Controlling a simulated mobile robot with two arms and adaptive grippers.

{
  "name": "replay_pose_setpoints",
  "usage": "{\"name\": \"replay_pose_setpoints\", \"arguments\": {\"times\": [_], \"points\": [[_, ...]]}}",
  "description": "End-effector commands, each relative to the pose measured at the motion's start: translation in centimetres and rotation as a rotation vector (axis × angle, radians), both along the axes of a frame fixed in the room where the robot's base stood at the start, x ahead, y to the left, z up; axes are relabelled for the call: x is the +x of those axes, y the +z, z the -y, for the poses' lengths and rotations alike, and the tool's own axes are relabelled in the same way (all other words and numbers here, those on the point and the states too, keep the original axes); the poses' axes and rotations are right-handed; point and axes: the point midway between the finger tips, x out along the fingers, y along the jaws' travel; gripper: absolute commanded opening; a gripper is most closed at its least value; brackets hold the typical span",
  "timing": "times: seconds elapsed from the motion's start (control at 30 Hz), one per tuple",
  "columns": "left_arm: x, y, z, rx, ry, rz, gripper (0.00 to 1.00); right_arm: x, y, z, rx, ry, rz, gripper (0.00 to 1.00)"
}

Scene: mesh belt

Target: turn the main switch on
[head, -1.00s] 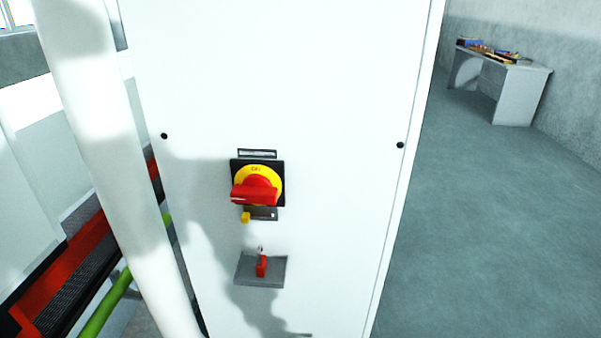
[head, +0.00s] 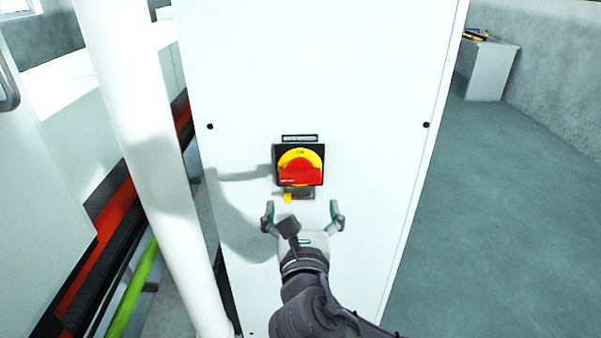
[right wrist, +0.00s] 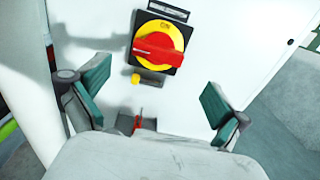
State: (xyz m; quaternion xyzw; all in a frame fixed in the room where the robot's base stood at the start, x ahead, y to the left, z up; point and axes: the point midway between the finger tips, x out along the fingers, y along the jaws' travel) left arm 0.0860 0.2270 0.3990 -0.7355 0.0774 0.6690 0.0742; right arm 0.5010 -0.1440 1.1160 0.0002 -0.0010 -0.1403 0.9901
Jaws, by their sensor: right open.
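The main switch is a red rotary handle (head: 300,174) on a yellow disc (head: 300,155) with a black square plate, on the white cabinet front. Its handle lies about level, and it also shows in the right wrist view (right wrist: 157,46). My right gripper (head: 303,210) is open and empty, just below the switch and apart from it. In the right wrist view the switch stands beyond and above the gap between the teal fingertips (right wrist: 155,95). A small yellow piece (right wrist: 135,78) sits right under the switch. My left gripper is not in view.
The white cabinet (head: 375,220) fills the middle. A small grey ledge with a red padlock-like item (right wrist: 137,122) is below the switch. A thick white pipe (head: 140,150) stands at the left. A desk (head: 487,70) is far right, with clear floor before it.

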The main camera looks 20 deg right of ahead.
Motion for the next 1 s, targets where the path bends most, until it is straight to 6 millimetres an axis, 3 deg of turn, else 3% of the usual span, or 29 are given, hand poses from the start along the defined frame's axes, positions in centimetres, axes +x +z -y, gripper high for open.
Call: {"name": "replay_pose_setpoints", "arguments": {"times": [0.3, 0.5, 0.9, 1.0], "points": [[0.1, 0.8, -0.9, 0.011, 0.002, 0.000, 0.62, 6.6, 0.1, 2.0, -0.001, -0.002, -0.001, 1.00], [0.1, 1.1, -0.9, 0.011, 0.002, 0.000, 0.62, 9.1, 0.0, 2.7, 0.002, -0.001, -0.002, 1.00], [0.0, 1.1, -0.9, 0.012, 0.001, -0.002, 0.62, 10.0, -0.1, 2.9, 0.002, 0.001, -0.001, 1.00], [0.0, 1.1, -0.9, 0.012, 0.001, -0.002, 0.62, 10.0, -0.1, 2.9, 0.002, 0.001, -0.001, 0.87]]}}
